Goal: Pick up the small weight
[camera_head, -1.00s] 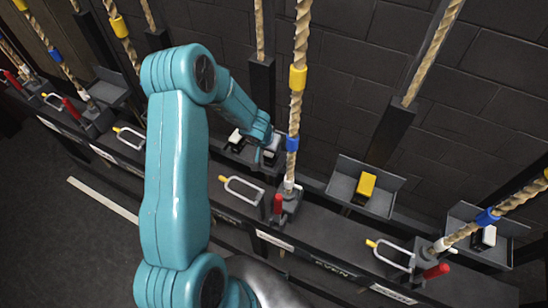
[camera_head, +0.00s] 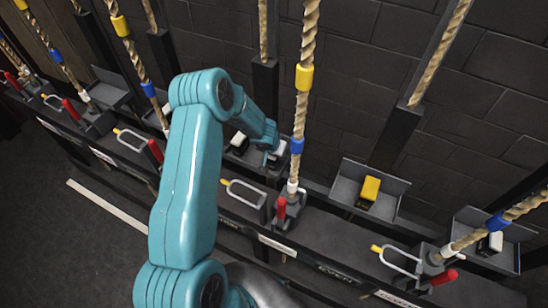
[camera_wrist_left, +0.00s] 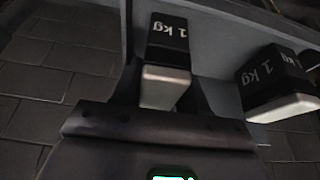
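Two black-and-white weights sit side by side on a grey tray behind the rack. One (camera_head: 238,144) is on the left; the other (camera_head: 280,150) is at my left gripper (camera_head: 272,158). The left wrist view shows a weight marked 1 kg (camera_wrist_left: 168,45) straight ahead, between dark finger shapes, and a second 1 kg weight (camera_wrist_left: 275,80) to its right. The fingers look spread to either side of the nearer weight's white end; whether they press on it is unclear. My right gripper is not in view.
A yellow block (camera_head: 370,188) sits on a tray to the right, and another black-and-white weight (camera_head: 490,243) on the far-right tray. Ropes, including one (camera_head: 302,95) close to my left gripper, and red levers (camera_head: 281,208) line the rack. White-framed handles (camera_head: 243,193) stick out in front.

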